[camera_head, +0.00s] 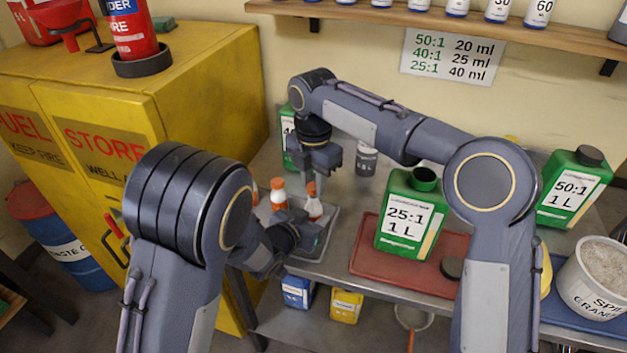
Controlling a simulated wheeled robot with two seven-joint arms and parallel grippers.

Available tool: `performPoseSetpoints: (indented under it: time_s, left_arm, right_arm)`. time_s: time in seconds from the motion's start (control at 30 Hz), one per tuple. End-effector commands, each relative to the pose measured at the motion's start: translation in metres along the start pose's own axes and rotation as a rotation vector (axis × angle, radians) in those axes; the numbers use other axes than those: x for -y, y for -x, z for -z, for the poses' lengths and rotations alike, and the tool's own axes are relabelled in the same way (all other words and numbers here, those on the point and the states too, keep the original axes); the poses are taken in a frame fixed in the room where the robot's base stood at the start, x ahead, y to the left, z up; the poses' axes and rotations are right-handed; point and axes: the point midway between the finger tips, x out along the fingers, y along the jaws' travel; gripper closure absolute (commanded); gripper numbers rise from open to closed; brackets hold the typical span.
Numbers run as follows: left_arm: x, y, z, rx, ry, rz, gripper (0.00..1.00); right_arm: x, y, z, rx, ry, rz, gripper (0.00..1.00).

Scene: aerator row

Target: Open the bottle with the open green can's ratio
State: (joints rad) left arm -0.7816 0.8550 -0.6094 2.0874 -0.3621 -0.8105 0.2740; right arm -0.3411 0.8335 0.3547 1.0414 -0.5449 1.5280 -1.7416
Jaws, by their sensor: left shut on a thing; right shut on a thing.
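The open green can (409,215), labelled 25:1 1 L, stands on a red mat (372,262) with its neck uncapped. A dark cap (451,268) lies by it on the mat. Small white bottles with orange tops stand by a grey tray (325,238); one bottle (278,196) is at the left. My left gripper (309,222) is shut low on the other bottle (313,207). My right gripper (312,182) comes from above and is shut on that bottle's orange cap (311,187). Any marks on the bottles are too small to read.
A wall chart (453,56) pairs 25:1 with 40 ml. Another green can (574,188), labelled 50:1 and capped, stands at right; a third (289,140) is partly hidden behind my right arm. A dark grey container (366,160) and a white bucket (597,280) also stand here.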

Motion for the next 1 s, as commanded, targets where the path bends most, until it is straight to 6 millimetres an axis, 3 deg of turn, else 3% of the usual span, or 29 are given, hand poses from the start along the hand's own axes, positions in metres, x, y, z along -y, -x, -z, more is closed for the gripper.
performPoseSetpoints:
  time_s: [0.33,0.63,0.67,0.83,1.0]
  left_arm:
    - [0.0,0.0,0.0,0.0,0.0,0.0,1.0]
    - [0.0,0.0,0.0,0.0,0.0,0.0,1.0]
    - [0.0,0.0,0.0,0.0,0.0,0.0,0.59]
    - [0.0,0.0,0.0,0.0,0.0,0.0,0.37]
    - [0.0,0.0,0.0,0.0,0.0,0.0,0.37]
  right_arm:
    - [-0.001,0.035,0.0,0.001,0.0,-0.002,1.0]
    - [0.0,0.04,0.0,0.0,0.001,0.001,1.0]
    - [0.0,0.04,0.0,0.0,0.0,0.001,1.0]
    - [0.0,0.04,0.0,0.0,0.0,0.001,1.0]
    - [0.0,0.04,0.0,0.0,0.0,0.001,1.0]
